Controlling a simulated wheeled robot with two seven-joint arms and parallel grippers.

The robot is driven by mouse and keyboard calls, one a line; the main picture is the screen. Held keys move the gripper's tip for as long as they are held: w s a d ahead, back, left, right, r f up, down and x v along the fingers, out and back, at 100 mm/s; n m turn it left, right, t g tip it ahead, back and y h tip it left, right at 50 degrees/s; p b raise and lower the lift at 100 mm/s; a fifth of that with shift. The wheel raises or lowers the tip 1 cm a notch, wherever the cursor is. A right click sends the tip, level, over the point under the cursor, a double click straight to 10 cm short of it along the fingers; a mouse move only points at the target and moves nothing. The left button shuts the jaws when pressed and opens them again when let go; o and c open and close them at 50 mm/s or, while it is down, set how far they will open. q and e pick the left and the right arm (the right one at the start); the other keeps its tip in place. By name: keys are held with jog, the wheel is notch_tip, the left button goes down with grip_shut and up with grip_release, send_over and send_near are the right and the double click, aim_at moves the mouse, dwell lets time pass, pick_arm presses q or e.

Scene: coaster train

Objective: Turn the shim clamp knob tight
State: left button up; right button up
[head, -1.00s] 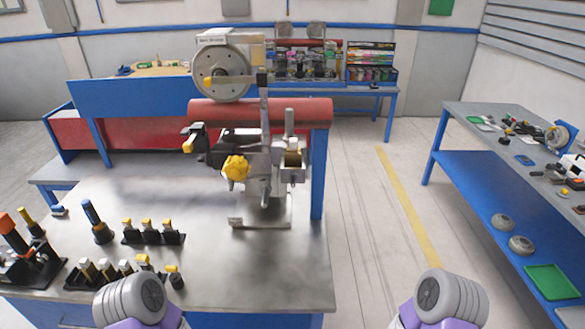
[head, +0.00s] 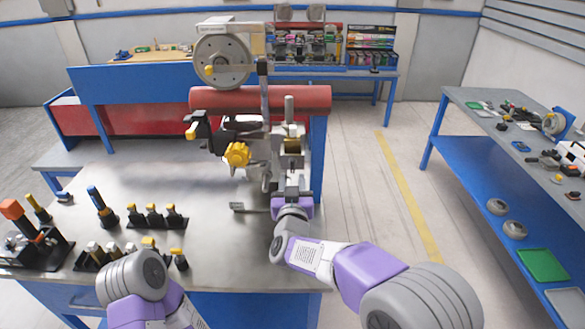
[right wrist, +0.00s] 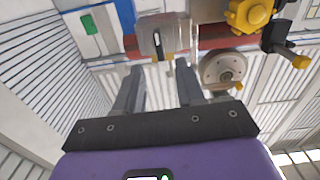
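A yellow lobed knob (head: 236,154) sits on the front of the grey machine (head: 262,160) on the steel bench. It also shows at the top right of the right wrist view (right wrist: 248,14). I cannot tell for certain that it is the shim clamp knob. My right gripper (right wrist: 160,68) is open, with nothing held between its fingers. A grey block with a small yellow part (right wrist: 157,42) shows beyond the fingertips. In the head view the right gripper is in front of the machine, right of and below the yellow knob. My left gripper is out of view.
A red roller (head: 280,98) and a grey wheel (head: 222,62) stand above and behind the knob. A black lever with a yellow tip (head: 191,132) sticks out at its left. Upright tools (head: 102,207) stand on the bench's left. The bench between is clear.

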aim_at(292, 166)
jog(key=w, duration=0.6)
jog(key=shift+w+f+p, duration=0.15)
jog(key=shift+w+p, duration=0.15)
jog(key=shift+p, duration=0.05)
jog(key=shift+s, duration=0.1)
grip_shut()
